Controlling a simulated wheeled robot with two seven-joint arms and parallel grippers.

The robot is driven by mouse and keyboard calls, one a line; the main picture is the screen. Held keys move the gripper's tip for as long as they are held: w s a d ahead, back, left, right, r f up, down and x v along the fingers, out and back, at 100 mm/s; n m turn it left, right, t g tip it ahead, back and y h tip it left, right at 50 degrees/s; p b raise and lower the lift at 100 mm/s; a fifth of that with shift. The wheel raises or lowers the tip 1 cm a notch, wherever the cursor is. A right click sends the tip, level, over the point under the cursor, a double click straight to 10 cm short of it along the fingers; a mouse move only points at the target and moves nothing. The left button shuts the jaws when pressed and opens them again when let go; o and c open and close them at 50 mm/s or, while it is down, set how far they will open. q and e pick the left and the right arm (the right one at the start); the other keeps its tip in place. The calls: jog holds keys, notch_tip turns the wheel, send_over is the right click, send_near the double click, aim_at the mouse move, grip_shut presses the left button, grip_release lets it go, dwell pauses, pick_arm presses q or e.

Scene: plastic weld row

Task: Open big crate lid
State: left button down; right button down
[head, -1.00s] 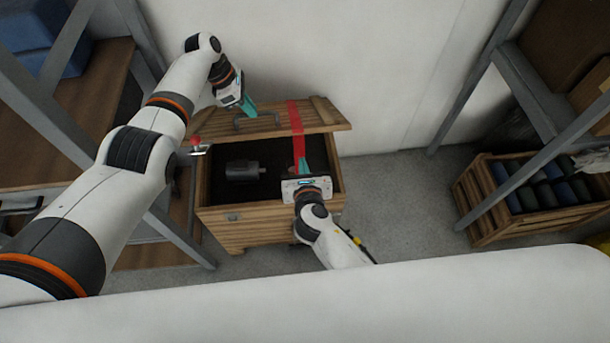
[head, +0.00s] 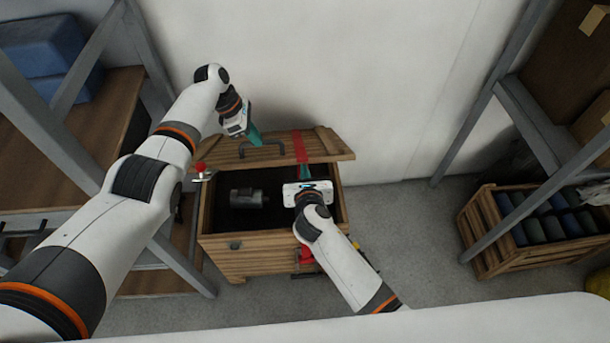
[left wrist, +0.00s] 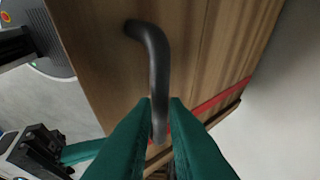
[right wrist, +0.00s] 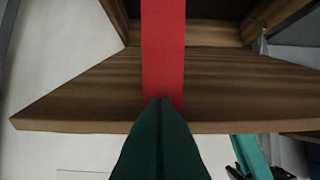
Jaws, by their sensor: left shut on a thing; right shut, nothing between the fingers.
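The big wooden crate (head: 250,262) stands against the wall with its plank lid (head: 328,146) raised and tilted at the back. My left gripper (head: 256,143) is shut on the dark lid handle (head: 272,143); the handle also shows between its green fingers in the left wrist view (left wrist: 155,60). A red strap (head: 299,145) crosses the lid. My right gripper (head: 304,174) is shut and empty above the crate opening, by the lid's near edge. In the right wrist view its fingertips (right wrist: 160,103) overlap the red strap (right wrist: 163,45); I cannot tell whether they touch.
A grey cylindrical part (head: 248,197) lies inside the dark crate. A red-knobbed clamp (head: 201,172) is at its left corner. A slatted crate of dark rolls (head: 545,215) stands right under a grey rack frame. A wooden bench (head: 95,115) is at left. Floor between the crates is clear.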

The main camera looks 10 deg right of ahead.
pick_arm(q)
jog(key=shift+a+f, duration=0.1)
jog(key=shift+f, duration=0.15)
pick_arm(e)
jog(key=shift+w+r, duration=0.6)
jog(key=shift+r, duration=0.3)
pick_arm(q)
jog(key=shift+f, duration=0.2)
pick_arm(e)
jog(key=shift+w+r, duration=0.1)
jog(key=shift+r, duration=0.05)
pick_arm(q)
jog(key=c, duration=1.6)
grip_release()
jog(key=shift+f, duration=0.1)
pick_arm(e)
jog(key=shift+w, duration=0.1)
pick_arm(q)
jog(key=shift+o, duration=0.7)
jog(key=shift+w+f, duration=0.1)
jog(key=shift+w, duration=0.1)
pick_arm(e)
jog(key=shift+w+f, duration=0.2)
